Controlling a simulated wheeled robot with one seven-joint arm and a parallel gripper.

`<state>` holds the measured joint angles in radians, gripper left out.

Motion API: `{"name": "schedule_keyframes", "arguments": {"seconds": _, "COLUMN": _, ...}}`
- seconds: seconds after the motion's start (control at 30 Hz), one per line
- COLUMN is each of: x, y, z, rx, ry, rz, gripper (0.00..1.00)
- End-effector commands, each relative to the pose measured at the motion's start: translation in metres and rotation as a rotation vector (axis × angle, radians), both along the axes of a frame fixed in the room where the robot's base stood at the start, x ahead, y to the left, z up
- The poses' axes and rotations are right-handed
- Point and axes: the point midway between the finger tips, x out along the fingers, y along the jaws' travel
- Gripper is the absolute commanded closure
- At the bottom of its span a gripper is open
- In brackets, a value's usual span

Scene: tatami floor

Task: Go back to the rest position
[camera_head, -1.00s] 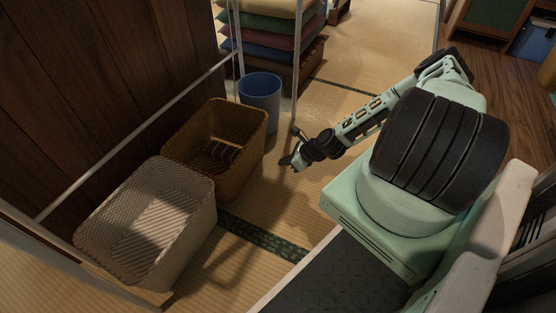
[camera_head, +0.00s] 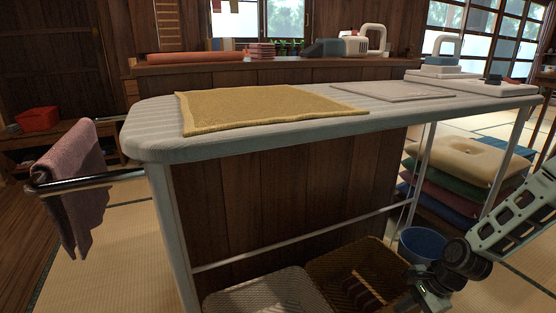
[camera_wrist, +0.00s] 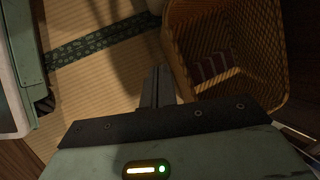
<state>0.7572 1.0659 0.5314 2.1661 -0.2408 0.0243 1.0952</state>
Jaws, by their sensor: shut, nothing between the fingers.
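My gripper (camera_head: 428,288) is at the lower right of the head view, low down beside the brown basket (camera_head: 385,262). In the wrist view its fingers (camera_wrist: 158,86) are together with nothing between them, over the tatami next to the brown basket (camera_wrist: 180,50). A dark striped cloth (camera_wrist: 208,70) lies inside that basket. The gripper looks apart from the basket, though the exact gap is hard to tell.
An ironing board (camera_head: 230,146) carries a yellow cloth (camera_head: 265,105) and a grey cloth (camera_head: 408,90). A pale basket (camera_head: 262,292) stands under it. A blue bin (camera_head: 424,243) and stacked cushions (camera_head: 465,165) are at the right. A pink towel (camera_head: 75,170) hangs at the left.

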Motion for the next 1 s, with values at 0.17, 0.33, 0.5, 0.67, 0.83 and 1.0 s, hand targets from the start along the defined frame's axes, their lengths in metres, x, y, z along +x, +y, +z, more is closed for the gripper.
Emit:
{"name": "schedule_keyframes", "arguments": {"seconds": 0.17, "x": -0.013, "y": 0.056, "z": 0.081, "rx": -0.141, "ry": -0.05, "rz": 0.431, "gripper": 1.0}}
{"name": "schedule_keyframes", "arguments": {"seconds": 0.33, "x": -0.042, "y": 0.106, "z": 0.151, "rx": -0.244, "ry": -0.103, "rz": 0.809, "gripper": 1.0}}
{"name": "schedule_keyframes", "arguments": {"seconds": 0.5, "x": -0.085, "y": 0.151, "z": 0.217, "rx": -0.325, "ry": -0.169, "rz": 1.171, "gripper": 1.0}}
{"name": "schedule_keyframes", "arguments": {"seconds": 0.67, "x": -0.134, "y": 0.181, "z": 0.268, "rx": -0.373, "ry": -0.234, "rz": 1.472, "gripper": 1.0}}
{"name": "schedule_keyframes", "arguments": {"seconds": 0.83, "x": -0.178, "y": 0.197, "z": 0.303, "rx": -0.397, "ry": -0.295, "rz": 1.703, "gripper": 1.0}}
{"name": "schedule_keyframes", "arguments": {"seconds": 1.0, "x": -0.216, "y": 0.204, "z": 0.329, "rx": -0.406, "ry": -0.353, "rz": 1.885, "gripper": 1.0}}
